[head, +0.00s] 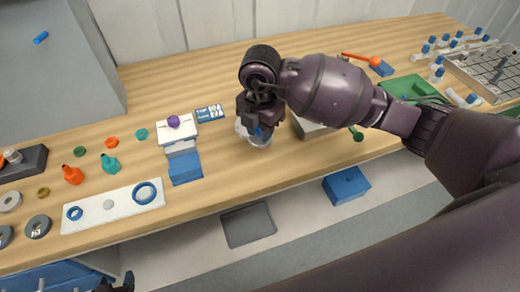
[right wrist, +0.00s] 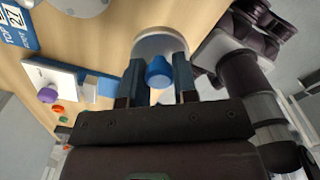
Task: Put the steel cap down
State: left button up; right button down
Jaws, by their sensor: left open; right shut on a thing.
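My right gripper (head: 258,122) is over the wooden bench near the middle of the head view. It is shut on the steel cap, a pale grey round piece (right wrist: 160,44) that shows between the fingers in the right wrist view. A blue knob (right wrist: 159,72) sits in front of it. In the head view the cap (head: 260,139) is partly hidden by the gripper; I cannot tell whether it touches the bench. My left gripper (head: 120,284) is at the bottom left edge, low and mostly cut off, open.
Left of the right gripper are a white stand with a purple knob (head: 173,122), a blue block (head: 185,168) and a label card (head: 209,113). A white strip (head: 94,214) bears blue rings. A grey box (head: 308,128) and green tray (head: 405,86) stand to the right.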

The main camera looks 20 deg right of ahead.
jog(key=shift+f, duration=1.3)
notch_tip(320, 180, down, 5)
jog(key=shift+r+b, duration=0.1)
jog(key=shift+b, duration=0.25)
pick_arm(q)
jog(key=shift+s+f, duration=0.2)
jog(key=shift+f, duration=0.4)
pick_arm(e)
jog(key=shift+f, duration=0.2)
jog(key=shift+f, duration=0.1)
jog(key=c, duration=1)
grip_release()
pick_arm(q)
jog(key=shift+s+f, duration=0.1)
pick_arm(e)
jog(key=shift+o, duration=0.5)
jog(key=shift+r, duration=0.25)
pick_arm(q)
jog(key=shift+w+r+p, duration=0.3)
jog(key=shift+r+p, duration=0.25)
jog(key=shift+r, duration=0.35)
pick_arm(e)
notch_tip(320, 180, up, 12)
jog(key=shift+f, duration=0.1)
